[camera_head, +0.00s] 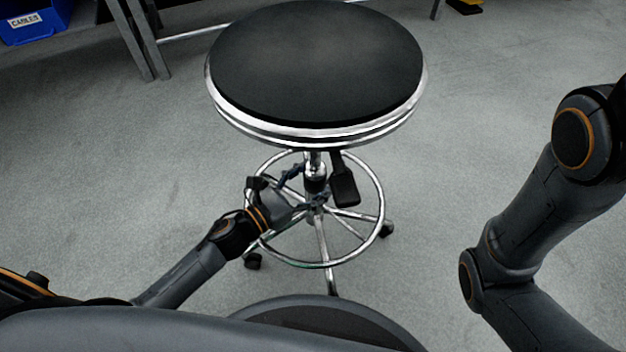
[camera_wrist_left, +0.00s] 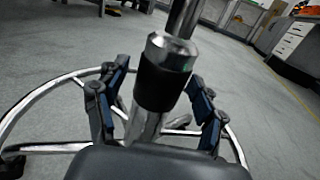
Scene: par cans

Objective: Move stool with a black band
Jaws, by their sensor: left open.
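The stool (camera_head: 316,60) has a round black seat with a chrome rim, a chrome column, a foot ring and casters. It stands upright in the middle of the head view. The black band (camera_wrist_left: 162,84) wraps the column, large and central in the left wrist view. My left gripper (camera_head: 305,187) reaches in under the seat from the left, at the column above the foot ring. In the left wrist view its fingers (camera_wrist_left: 158,76) are open, one on each side of the band, with gaps visible. My right gripper is out of view; only its arm shows.
A black lever (camera_head: 344,187) hangs below the seat, right of the column. The chrome foot ring (camera_head: 381,205) surrounds the column. A blue bin (camera_head: 30,25) labelled CABLES and metal legs (camera_head: 140,40) stand at the upper left. The grey floor around the stool is largely clear.

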